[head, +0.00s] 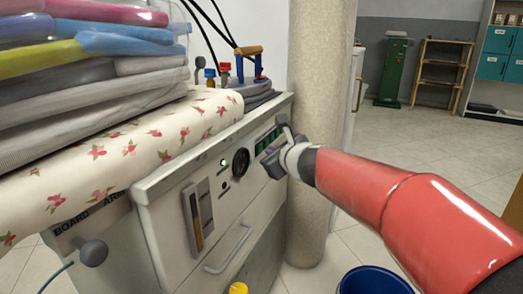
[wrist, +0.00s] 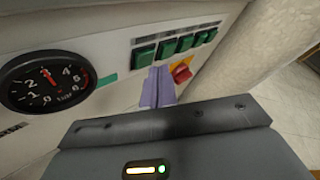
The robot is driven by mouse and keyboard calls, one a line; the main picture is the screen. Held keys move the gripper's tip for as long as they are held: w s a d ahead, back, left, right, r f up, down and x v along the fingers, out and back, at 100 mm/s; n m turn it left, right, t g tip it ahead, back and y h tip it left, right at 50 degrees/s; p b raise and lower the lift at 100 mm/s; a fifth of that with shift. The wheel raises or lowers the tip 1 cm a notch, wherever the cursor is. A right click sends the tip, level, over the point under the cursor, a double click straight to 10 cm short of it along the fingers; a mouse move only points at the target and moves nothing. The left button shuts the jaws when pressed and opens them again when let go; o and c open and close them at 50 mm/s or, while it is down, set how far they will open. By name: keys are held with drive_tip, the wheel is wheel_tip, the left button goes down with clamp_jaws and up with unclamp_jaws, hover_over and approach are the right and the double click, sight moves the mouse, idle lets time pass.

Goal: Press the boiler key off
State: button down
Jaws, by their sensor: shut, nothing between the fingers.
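A row of several dark green keys (wrist: 167,47) is set in the pale front panel of the machine; the row also shows in the head view (head: 266,140), partly hidden by my gripper. Labels are too small to read, so I cannot tell which key is the boiler key. My gripper (wrist: 156,74) is shut and empty, its purple fingertips together just below the leftmost keys. I cannot tell whether they touch the panel. In the head view my gripper (head: 275,150) is close in front of the panel's right end.
A pressure gauge (wrist: 47,82) lies left of the keys, and a red knob (wrist: 181,73) on a yellow plate lies right of my fingers. A green lamp (head: 223,163) is lit. A round column (head: 318,110) stands beside the machine; a blue bucket (head: 375,281) is on the floor.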

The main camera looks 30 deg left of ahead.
drive_tip(key=d, duration=0.2)
drive_tip(key=d+b, duration=0.1)
drive_tip(key=d, duration=0.3)
drive_tip(key=shift+w, duration=0.35)
drive_tip(key=s+d+r+n+h+p, duration=0.1)
drive_tip(key=s+d+n, duration=0.25)
drive_tip(key=d, duration=0.35)
drive_tip(key=s+d+r+n+g+h+p, duration=0.1)
drive_tip(key=s+d+n+p, duration=0.2)
drive_tip(key=d, duration=0.4)
drive_tip(key=s+d+n+h, duration=0.1)
drive_tip(key=s+d+n, duration=0.2)
drive_tip(key=d+n, duration=0.3)
drive_tip(key=s+d+f+n+g+h+p, duration=0.1)
drive_tip(key=s+d+f+n+h+p, duration=0.1)
drive_tip(key=s+d, duration=0.6)
drive_tip(key=s+d+f+n+g+h+p, duration=0.1)
drive_tip(key=s+d+f+n+h, duration=0.4)
drive_tip(key=d, duration=0.9)
drive_tip(key=s+f+h+p, duration=0.1)
drive_tip(key=s, duration=0.2)
drive_tip(key=shift+s+d+h, duration=0.25)
drive_tip(key=shift+h, duration=0.05)
